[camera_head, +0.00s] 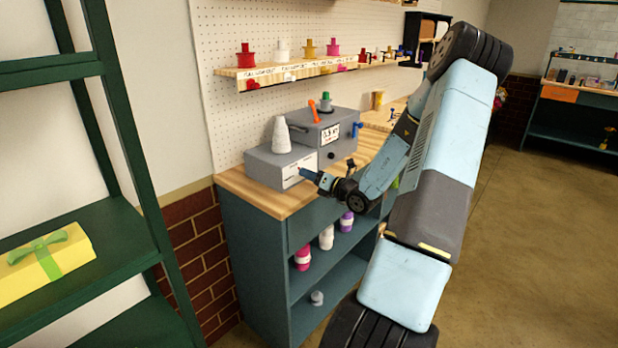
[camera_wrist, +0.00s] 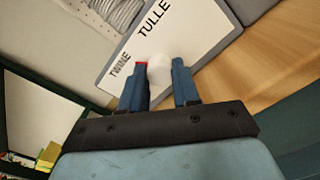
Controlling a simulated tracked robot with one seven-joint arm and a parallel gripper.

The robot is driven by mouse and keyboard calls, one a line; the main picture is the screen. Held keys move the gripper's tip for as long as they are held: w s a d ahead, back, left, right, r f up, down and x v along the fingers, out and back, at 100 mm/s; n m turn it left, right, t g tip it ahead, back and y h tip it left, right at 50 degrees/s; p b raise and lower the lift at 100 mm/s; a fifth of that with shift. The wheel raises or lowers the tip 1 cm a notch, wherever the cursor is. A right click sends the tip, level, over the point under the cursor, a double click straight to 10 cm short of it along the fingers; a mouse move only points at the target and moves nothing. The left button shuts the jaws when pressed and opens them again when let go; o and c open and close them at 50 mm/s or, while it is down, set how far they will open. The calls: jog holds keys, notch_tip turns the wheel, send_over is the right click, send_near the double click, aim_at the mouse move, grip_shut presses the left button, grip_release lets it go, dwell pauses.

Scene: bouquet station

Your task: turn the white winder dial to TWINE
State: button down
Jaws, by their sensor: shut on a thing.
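The white winder dial (camera_wrist: 159,71) is between my gripper's fingertips in the wrist view, on a white panel (camera_wrist: 186,35). My gripper (camera_wrist: 160,80) is shut on the dial. The label TWINE (camera_wrist: 120,65) is left of the dial, and TULLE (camera_wrist: 154,18) is above it. A red mark (camera_wrist: 141,63) shows at the dial's left, on the TWINE side, partly hidden by the left finger. In the head view my gripper (camera_head: 304,172) is at the front of the low grey winder box (camera_head: 268,166); the dial is hidden there.
A white cone spool (camera_head: 281,136) stands on the winder box. A second grey box (camera_head: 322,136) with an orange lever (camera_head: 314,110) is behind it on the wooden counter (camera_head: 272,200). A shelf of spools (camera_head: 310,68) hangs above. A green rack (camera_head: 128,160) stands at left.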

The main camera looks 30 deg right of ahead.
jog(key=shift+f+m, duration=0.1)
jog(key=shift+m, duration=0.5)
jog(key=c, duration=0.8)
grip_release()
jog(key=shift+s, duration=0.1)
jog(key=v, duration=1.3)
jog(key=shift+s+d, duration=0.15)
jog(key=shift+s, duration=0.15)
